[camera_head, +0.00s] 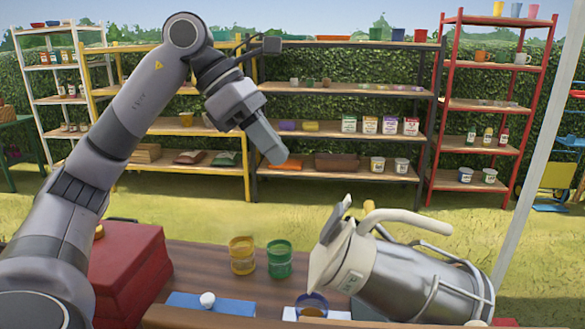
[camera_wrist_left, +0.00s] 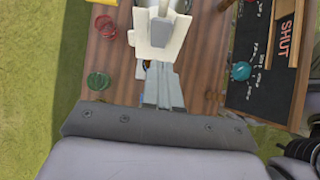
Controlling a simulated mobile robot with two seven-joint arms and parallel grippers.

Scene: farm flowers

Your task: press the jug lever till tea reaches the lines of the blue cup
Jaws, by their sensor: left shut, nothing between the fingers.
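A silver jug (camera_head: 405,283) with a cream top and handle leans to the left on the table at right. A grey upright tab (camera_head: 336,218), apparently its lever, stands above the spout. The blue cup (camera_head: 312,299) is below the spout, with brown inside; its lines and the tea level cannot be made out. My left gripper (camera_head: 277,153) is shut and empty, up and left of the jug, apart from the tab in the head view. In the left wrist view its fingers (camera_wrist_left: 162,88) point toward the cream jug top (camera_wrist_left: 158,36). My right gripper is out of view.
A yellow cup (camera_head: 242,256) and a green cup (camera_head: 279,259) stand left of the jug. A red box (camera_head: 125,270) is at the table's left. A dark board marked SHUT (camera_wrist_left: 265,75) shows in the left wrist view. Shelves stand behind, across grass.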

